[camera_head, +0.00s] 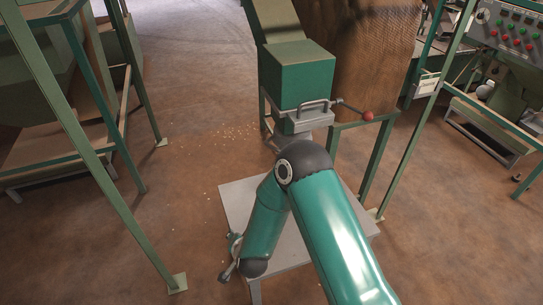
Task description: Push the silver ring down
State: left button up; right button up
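A silver loop-shaped handle (303,106) sits on the front of a green hopper box (300,76), at the upper middle of the head view. It is the only silver ring-like part I can make out, and I cannot tell for sure that it is the task's ring. My green arm comes in from the bottom right of centre, bends at a dark joint just below the box, and points back down over a grey table. The arm appears apart from the handle. My other arm and gripper are out of view.
A lever with a red knob (367,116) sticks out right of the box. Green frames flank both sides. A button panel (512,32) is upper right. Left floor is open, with scattered bits.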

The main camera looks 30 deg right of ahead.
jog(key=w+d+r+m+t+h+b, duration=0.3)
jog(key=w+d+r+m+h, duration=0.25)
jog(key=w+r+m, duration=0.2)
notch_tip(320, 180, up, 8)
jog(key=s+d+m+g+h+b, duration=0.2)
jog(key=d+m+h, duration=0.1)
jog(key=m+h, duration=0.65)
pick_arm(q)
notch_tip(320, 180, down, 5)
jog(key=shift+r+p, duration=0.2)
jog(key=shift+p, duration=0.8)
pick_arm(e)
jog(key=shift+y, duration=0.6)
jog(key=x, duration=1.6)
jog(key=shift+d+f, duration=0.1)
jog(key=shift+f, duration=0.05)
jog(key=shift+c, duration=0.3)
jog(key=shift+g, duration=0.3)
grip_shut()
